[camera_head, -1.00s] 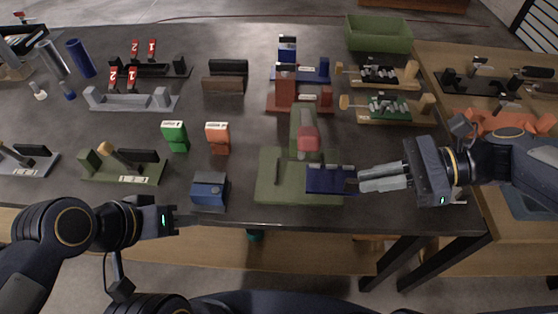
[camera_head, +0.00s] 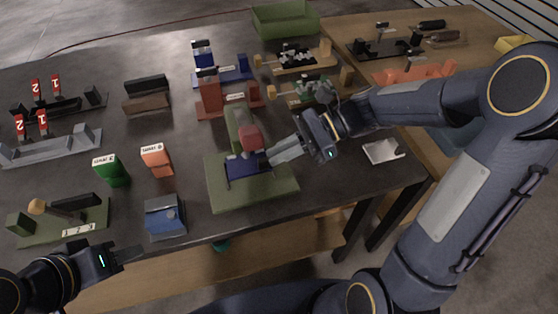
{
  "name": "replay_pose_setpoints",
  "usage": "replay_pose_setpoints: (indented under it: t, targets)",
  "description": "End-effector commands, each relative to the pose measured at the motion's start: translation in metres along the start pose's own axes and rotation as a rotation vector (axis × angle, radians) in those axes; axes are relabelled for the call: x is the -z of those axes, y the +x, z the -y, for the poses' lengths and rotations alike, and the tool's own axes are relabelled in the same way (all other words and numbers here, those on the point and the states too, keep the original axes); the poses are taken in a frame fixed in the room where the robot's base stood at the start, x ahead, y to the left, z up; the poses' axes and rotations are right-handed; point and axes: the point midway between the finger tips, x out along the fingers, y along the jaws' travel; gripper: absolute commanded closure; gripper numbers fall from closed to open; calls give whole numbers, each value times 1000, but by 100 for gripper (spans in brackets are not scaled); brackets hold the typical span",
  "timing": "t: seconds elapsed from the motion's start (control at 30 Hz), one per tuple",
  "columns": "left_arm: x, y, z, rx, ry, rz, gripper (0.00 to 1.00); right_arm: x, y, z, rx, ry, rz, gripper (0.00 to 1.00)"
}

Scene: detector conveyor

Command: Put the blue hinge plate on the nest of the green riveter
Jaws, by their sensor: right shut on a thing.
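The green riveter (camera_head: 222,198) stands near the table's front edge, with a flat green base, a green upright and a red head (camera_head: 251,138). The blue hinge plate (camera_head: 238,169) is over the riveter's base, just in front of and below the red head. My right gripper (camera_head: 272,157) is shut on the plate's right edge, its pale fingers coming in from the right. The nest is hidden under the plate, and I cannot tell whether the plate rests on it. My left gripper (camera_head: 128,253) is at the lower left, away from the riveter; its jaw gap is unclear.
A blue box-like block (camera_head: 165,217) stands left of the riveter. Green (camera_head: 111,171) and orange (camera_head: 157,160) blocks stand behind it. A red-brown fixture (camera_head: 210,97) is behind the riveter. A white tray (camera_head: 383,151) lies to the right.

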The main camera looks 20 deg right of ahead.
Motion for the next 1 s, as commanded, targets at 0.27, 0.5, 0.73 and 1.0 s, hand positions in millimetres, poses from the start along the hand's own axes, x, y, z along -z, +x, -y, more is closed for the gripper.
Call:
replay_pose_setpoints:
  t: [0.27,0.5,0.73,1.0]
  targets:
    - [-1,2,1,0,0,0,64,18,7,12,0,3,1,100]
    - [-2,5,2,0,0,0,64,42,16,12,1,0,0,100]
    - [-3,5,2,0,0,0,64,42,16,12,1,-1,0,100]
    - [-3,6,3,0,0,0,64,43,17,12,1,-1,0,68]
